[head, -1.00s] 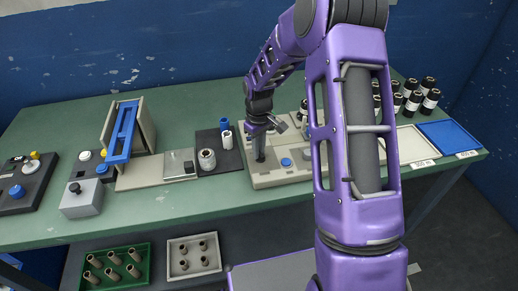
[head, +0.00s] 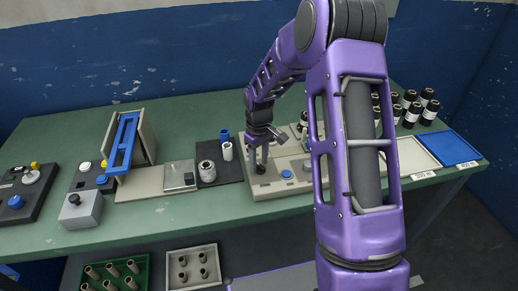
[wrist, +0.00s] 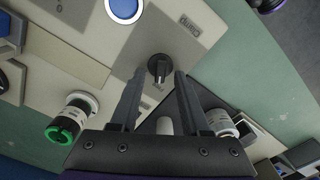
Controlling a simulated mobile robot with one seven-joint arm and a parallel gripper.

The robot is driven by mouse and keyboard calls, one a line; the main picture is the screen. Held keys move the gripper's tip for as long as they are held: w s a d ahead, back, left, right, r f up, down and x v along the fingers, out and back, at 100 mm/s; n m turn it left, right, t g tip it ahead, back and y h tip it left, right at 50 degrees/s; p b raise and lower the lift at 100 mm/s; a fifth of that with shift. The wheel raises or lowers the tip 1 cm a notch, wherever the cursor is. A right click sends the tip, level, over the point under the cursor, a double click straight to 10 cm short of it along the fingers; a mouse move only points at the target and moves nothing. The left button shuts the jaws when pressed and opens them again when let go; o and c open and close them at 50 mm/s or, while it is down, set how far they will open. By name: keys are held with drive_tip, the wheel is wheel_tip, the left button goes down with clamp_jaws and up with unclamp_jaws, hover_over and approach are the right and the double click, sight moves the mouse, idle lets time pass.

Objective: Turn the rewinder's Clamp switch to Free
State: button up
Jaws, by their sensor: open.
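The Clamp switch is a small black knob (wrist: 158,68) on the beige rewinder panel (wrist: 215,30) in the wrist view. A small dark label, too blurred to read surely, lies just below it. My gripper (wrist: 159,75) is open, its two fingers on either side of the knob in the picture. I cannot tell whether they touch it. In the head view my gripper (head: 259,165) points down over the left end of the panel (head: 275,190). The knob is not clear there, hidden by the fingers.
A blue button (head: 286,174) sits on the panel right of my gripper; it also shows in the wrist view (wrist: 122,10). A white cylinder (head: 227,151) and a roll (head: 207,171) stand close on the left. Dark bottles (head: 428,112) stand at the right.

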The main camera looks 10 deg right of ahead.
sight(259, 164)
wheel_tip(259, 164, up, 17)
drive_tip(key=shift+p, duration=0.35)
drive_tip(key=shift+w+r, duration=0.1)
drive_tip(key=shift+r, duration=0.05)
